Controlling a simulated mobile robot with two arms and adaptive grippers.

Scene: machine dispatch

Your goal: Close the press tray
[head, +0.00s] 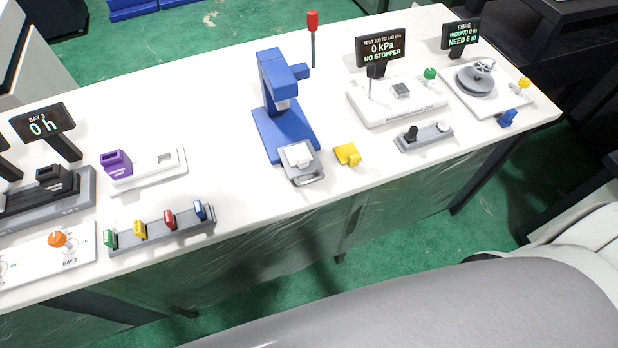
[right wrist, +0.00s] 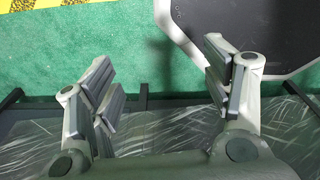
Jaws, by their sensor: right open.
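The blue press (head: 276,105) stands on the white table near its middle in the head view. Its grey tray (head: 307,179) with a handle sticks out at the front of the press base, toward the table's front edge. A white piece (head: 298,155) sits on the tray. A red-knobbed lever (head: 313,38) stands up beside the press. My right gripper (right wrist: 165,95) is open and empty in the right wrist view, above the green floor and apart from the press. My left gripper is in neither view.
A yellow block (head: 347,154) lies just right of the tray. A rack of coloured pieces (head: 161,230) stands to the left, near the front edge. A pressure test station (head: 398,100) and a fibre winder (head: 485,83) stand to the right. The table between rack and press is clear.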

